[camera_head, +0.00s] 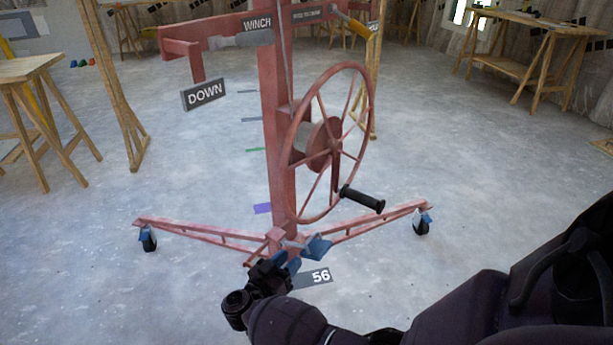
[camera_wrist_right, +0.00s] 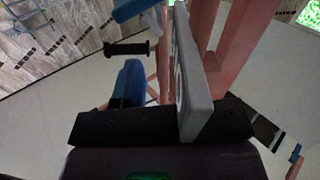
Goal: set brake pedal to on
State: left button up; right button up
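The red panel lift (camera_head: 278,150) stands upright on a base with caster wheels. A blue part that looks like a brake pedal (camera_head: 318,247) shows at the near end of the base, beside a grey tag (camera_head: 314,277) reading "56". My right gripper (camera_head: 277,270) is close against these parts and hides some of them. In the right wrist view, a grey plate (camera_wrist_right: 190,75) and a blue piece (camera_wrist_right: 130,80) rise just beyond the gripper's black body. I cannot tell whether its fingers touch or hold anything. My left gripper is not in view.
The large red winch wheel (camera_head: 335,145) with a black handle (camera_head: 362,199) stands above my right gripper. Caster wheels (camera_head: 148,238) (camera_head: 420,224) end the side legs. A sign (camera_head: 204,94) reads "DOWN". Wooden trestle tables (camera_head: 25,72) stand around. Open floor surrounds the lift.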

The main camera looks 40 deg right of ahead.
aim_at(309, 239)
jog(key=d, duration=0.2)
jog(key=d+b, duration=0.1)
jog(key=d, duration=0.2)
jog(key=w+d, duration=0.1)
jog(key=d, duration=0.2)
jog(key=shift+f+b, duration=0.15)
jog(key=shift+b, duration=0.2)
jog(key=shift+w+d, duration=0.1)
jog(key=shift+d, duration=0.25)
jog(key=shift+r, duration=0.2)
grip_shut()
